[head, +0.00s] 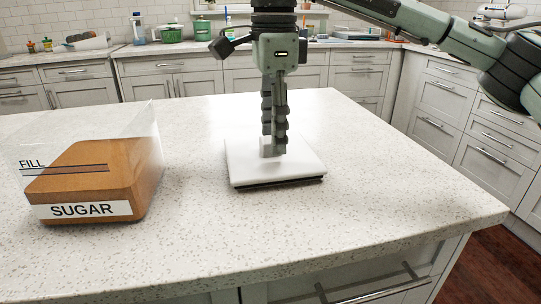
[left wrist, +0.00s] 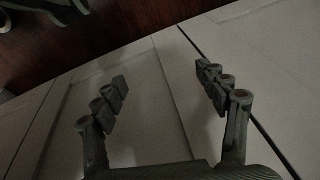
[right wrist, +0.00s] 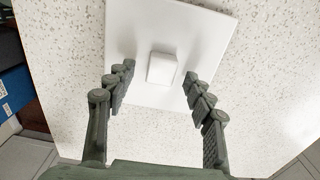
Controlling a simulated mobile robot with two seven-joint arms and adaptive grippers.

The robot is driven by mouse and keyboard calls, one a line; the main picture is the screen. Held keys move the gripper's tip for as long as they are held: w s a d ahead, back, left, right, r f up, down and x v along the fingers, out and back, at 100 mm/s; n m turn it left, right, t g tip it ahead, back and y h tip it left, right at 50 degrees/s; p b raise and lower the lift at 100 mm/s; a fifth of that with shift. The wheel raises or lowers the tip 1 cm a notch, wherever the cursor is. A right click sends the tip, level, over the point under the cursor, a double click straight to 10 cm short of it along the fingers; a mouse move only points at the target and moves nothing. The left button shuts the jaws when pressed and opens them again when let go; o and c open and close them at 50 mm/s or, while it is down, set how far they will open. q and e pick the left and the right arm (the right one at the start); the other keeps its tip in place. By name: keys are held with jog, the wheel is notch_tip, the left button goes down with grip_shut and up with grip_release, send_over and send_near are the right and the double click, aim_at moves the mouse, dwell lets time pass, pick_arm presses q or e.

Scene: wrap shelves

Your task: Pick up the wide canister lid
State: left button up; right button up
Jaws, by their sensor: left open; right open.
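The wide canister lid (head: 290,172) is a white square plate with a dark underside edge and a small raised block as its handle. It lies flat on the counter. My right gripper (head: 273,150) points down over the lid, with its fingers around the handle's height in the head view. In the right wrist view the handle (right wrist: 161,69) shows between the two open fingers of the right gripper (right wrist: 157,82), with gaps on both sides. My left gripper (left wrist: 160,85) is open and empty, facing cabinet doors; it is not in the head view.
A clear canister (head: 152,125) with brown contents and a SUGAR label stands on the counter (head: 330,235) to the left of the lid, apart from it. The counter around the lid is clear. Cabinets (head: 225,75) line the back.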

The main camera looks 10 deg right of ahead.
jog(key=shift+f, duration=0.15)
grip_shut()
dwell(0.5)
